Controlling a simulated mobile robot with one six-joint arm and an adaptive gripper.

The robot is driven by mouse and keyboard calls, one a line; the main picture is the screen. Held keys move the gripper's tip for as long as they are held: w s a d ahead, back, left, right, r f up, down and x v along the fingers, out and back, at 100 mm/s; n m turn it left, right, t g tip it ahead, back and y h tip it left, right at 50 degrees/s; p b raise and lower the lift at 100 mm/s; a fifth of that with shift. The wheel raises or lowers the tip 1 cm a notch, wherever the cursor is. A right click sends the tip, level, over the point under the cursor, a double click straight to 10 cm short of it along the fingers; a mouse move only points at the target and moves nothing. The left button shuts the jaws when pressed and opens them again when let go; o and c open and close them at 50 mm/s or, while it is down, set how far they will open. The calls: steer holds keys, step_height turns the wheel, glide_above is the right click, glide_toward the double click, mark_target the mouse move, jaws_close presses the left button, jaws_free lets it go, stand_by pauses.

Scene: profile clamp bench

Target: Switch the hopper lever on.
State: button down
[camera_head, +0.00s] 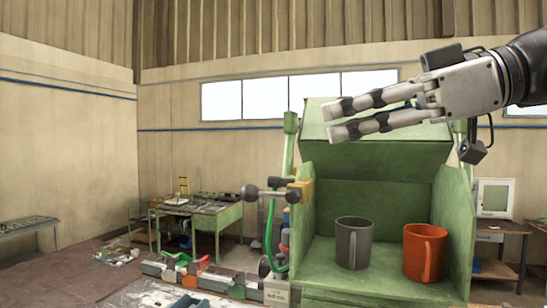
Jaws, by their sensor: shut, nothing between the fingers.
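A green hopper-like box (307,225) with an open front stands right of centre. A lever with a dark ball knob (250,192) sticks out level to the left from a yellow and brown block (300,190) on the box's left side. I cannot tell from its pose whether it is on or off. My gripper (331,120) comes in from the upper right, in front of the box's top. Its fingers point left. It is shut and empty, above and to the right of the knob, and apart from it.
A grey mug (353,243) and an orange mug (424,252) stand inside the box. A bench with clamps and profiles (195,275) lies at the lower left. A green worktable (205,212) stands behind. The air left of the knob is clear.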

steer(key=shift+a, duration=0.55)
glide_above(270, 194)
steer(key=s, duration=0.2)
step_height(270, 194, down, 2)
steer(key=f, duration=0.1)
steer(key=w+f, duration=0.1)
steer(key=f, duration=0.2)
steer(key=shift+w+d+f, duration=0.2)
steer(key=shift+d+f, duration=0.05)
